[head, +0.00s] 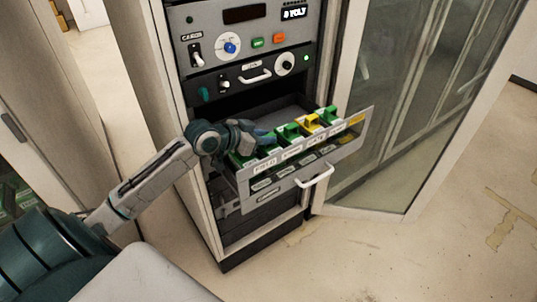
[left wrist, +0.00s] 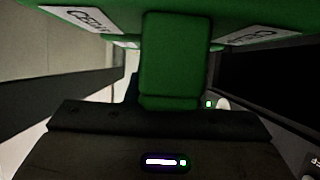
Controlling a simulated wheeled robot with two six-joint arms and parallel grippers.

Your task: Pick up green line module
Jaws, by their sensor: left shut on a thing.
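Several green line modules, one of them toward the middle (head: 289,132), stand in a row in the open drawer (head: 300,172) in the head view. My left gripper (head: 262,137) is at the drawer's left end, shut on a green line module. That module (left wrist: 170,62) fills the top and middle of the left wrist view, with white labels on its sides. The arm hides much of it in the head view, so I cannot tell whether it is clear of its slot. My right gripper is not in view.
A yellow module (head: 312,122) stands among the green ones. The drawer has a white handle (head: 317,176) in front. A control panel (head: 240,42) with knobs is above. An open glass door (head: 395,110) stands at the right.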

